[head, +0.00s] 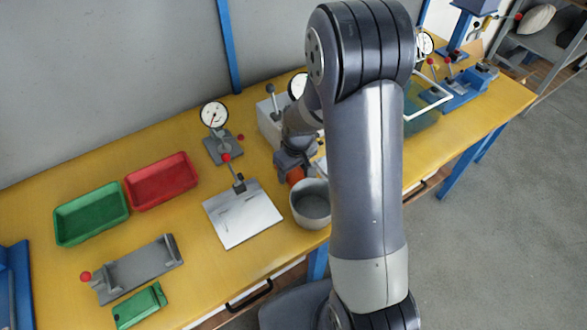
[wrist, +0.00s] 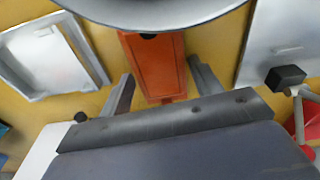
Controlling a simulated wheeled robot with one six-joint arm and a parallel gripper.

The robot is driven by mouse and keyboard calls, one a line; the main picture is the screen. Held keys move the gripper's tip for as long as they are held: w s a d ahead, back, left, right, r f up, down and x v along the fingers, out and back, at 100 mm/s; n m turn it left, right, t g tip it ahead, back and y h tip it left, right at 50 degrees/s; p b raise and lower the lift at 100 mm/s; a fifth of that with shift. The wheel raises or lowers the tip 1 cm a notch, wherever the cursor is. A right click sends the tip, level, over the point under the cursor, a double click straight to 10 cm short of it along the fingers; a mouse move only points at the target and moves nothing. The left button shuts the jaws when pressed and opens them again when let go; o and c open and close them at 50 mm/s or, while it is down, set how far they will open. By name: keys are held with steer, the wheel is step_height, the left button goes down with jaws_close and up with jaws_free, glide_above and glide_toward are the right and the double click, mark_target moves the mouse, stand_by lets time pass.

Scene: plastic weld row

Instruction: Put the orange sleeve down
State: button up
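The orange sleeve (wrist: 158,68) is in the upper middle of the wrist view, between the two fingers of my gripper (wrist: 160,66). The far end of the sleeve is hidden behind the rim of a grey bowl. In the head view a small part of the orange sleeve (head: 296,176) shows under my gripper (head: 294,163), just behind the bowl. My arm hides much of this spot. I cannot tell whether the sleeve touches the table.
The grey bowl (head: 311,204) stands very close to the sleeve. A white plate fixture (head: 241,216) is left of it. A dial gauge stand (head: 222,148), red tray (head: 161,181), green tray (head: 91,214) and grey fixture (head: 138,270) stand further left. Yellow table (head: 190,235) is bare between them.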

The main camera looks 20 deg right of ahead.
steer(key=o, duration=0.3)
